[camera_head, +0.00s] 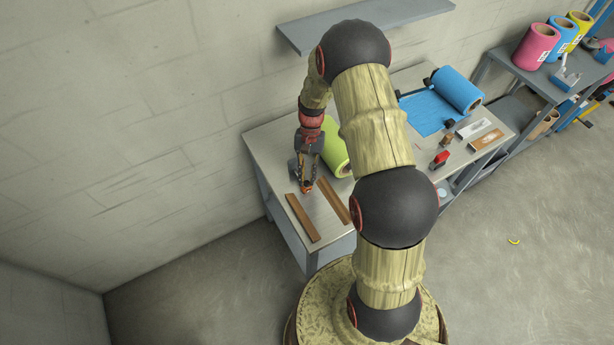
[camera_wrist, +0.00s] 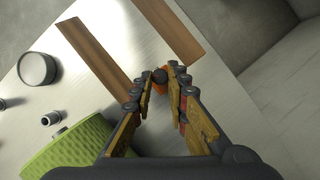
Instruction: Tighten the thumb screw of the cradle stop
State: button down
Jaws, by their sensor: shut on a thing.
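My gripper (camera_head: 306,187) reaches down over the left end of the workbench. In the wrist view its fingertips (camera_wrist: 160,73) are closed around a small dark knob (camera_wrist: 159,76), which looks like the thumb screw. An orange piece (camera_wrist: 160,88) shows just by the knob between the fingers. It seems to be the cradle stop, and the fingers hide much of it. Two brown wooden rails lie near the gripper: one (camera_head: 302,218) at the bench's left edge and one (camera_head: 333,201) to its right. Both also show in the wrist view, at left (camera_wrist: 97,56) and right (camera_wrist: 169,29).
A lime-green roll (camera_head: 336,150) lies close beside the gripper. In the wrist view, a round grey-black disc (camera_wrist: 37,68) and a small metal cylinder (camera_wrist: 52,117) are on the bench. A blue roll (camera_head: 459,88) with unrolled sheet lies at right. A shelf (camera_head: 365,25) hangs above.

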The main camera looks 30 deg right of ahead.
dwell(0.3)
jog(key=c, duration=1.8)
grip_release()
jog(key=shift+o, duration=0.3)
jog(key=v, duration=1.2)
jog(key=shift+w, duration=0.1)
